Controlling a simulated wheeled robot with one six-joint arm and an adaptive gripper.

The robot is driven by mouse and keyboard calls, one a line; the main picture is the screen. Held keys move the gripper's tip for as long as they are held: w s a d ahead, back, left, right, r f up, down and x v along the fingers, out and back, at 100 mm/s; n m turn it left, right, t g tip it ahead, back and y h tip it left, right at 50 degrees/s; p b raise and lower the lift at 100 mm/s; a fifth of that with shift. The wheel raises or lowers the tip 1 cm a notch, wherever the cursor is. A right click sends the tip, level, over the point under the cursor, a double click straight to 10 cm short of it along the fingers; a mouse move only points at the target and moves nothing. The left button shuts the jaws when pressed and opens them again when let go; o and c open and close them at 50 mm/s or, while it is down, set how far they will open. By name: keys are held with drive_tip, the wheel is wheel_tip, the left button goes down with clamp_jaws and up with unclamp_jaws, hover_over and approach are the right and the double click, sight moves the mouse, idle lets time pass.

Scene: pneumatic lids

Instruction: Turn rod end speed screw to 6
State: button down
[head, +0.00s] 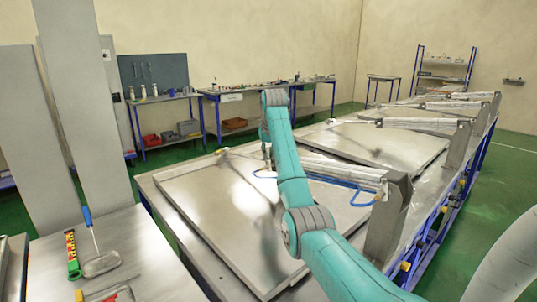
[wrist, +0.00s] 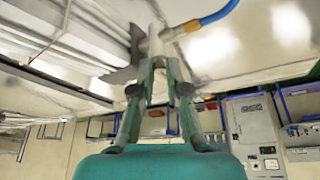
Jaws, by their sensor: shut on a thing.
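My gripper (wrist: 158,68) is shut, its fingertips closed around the rod end speed screw at a grey metal fitting (wrist: 155,42). A brass connector (wrist: 190,27) and blue hose leave this fitting to the right. The screw itself is mostly hidden between the fingers, and no scale or number on it is readable. In the head view my gripper (head: 267,151) is at the left end of the nearest cylinder (head: 340,172), above the nearest lid (head: 225,200), partly hidden by my arm. The cylinder's right end meets an upright grey bracket (head: 388,222), with a blue hose (head: 340,184) beneath it.
More lids (head: 385,145) with cylinders continue along the blue-legged bench towards the back. A side table (head: 140,245) at front left holds a blue-handled tool (head: 90,222) and a level (head: 72,255). Workbenches (head: 235,97) line the back wall. Green floor is free at right.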

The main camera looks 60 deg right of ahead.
drive_tip(key=m+g, duration=0.1)
drive_tip(key=m, duration=0.1)
drive_tip(key=m+g+h, duration=0.1)
drive_tip(key=m, duration=0.1)
drive_tip(key=m+g+h, duration=0.1)
drive_tip(key=m, duration=0.1)
drive_tip(key=shift+w+a+m, duration=0.3)
drive_tip(key=shift+w, duration=0.05)
drive_tip(key=m+g, duration=0.2)
drive_tip(key=m, duration=0.1)
drive_tip(key=m+g, duration=0.1)
drive_tip(key=m, duration=0.1)
drive_tip(key=shift+w+h, duration=0.3)
drive_tip(key=shift+h, duration=0.1)
drive_tip(key=shift+f+m, duration=0.1)
drive_tip(key=shift+m, duration=0.4)
drive_tip(key=c, duration=1.5)
unclamp_jaws()
drive_tip(key=shift+o, duration=0.2)
drive_tip(key=v, duration=1.2)
drive_tip(key=shift+w, duration=0.15)
